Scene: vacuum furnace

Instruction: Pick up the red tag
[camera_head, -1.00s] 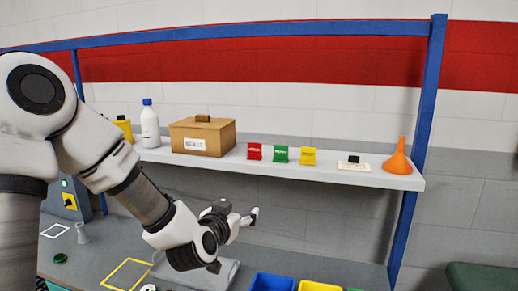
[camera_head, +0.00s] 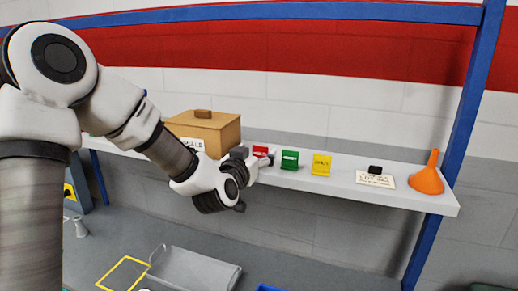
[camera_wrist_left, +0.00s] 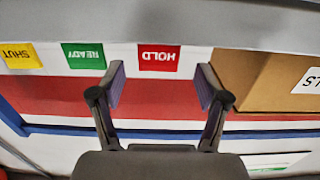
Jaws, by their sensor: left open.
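The red tag (camera_head: 262,150) stands on the shelf, left of the green tag (camera_head: 289,159), partly hidden behind my left gripper (camera_head: 257,163) in the head view. In the left wrist view, the red tag (camera_wrist_left: 159,58) reads HOLD upside down and lies between the two spread fingers of my left gripper (camera_wrist_left: 161,76). The fingers are open and nothing is held. I cannot tell how much depth separates the fingertips from the tag. My right gripper is not in view.
A brown box (camera_head: 217,132) stands left of the red tag, close to one finger in the wrist view. A yellow tag (camera_head: 321,164), a white card with a black block (camera_head: 375,177) and an orange funnel (camera_head: 427,177) stand to the right on the shelf (camera_head: 340,186).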

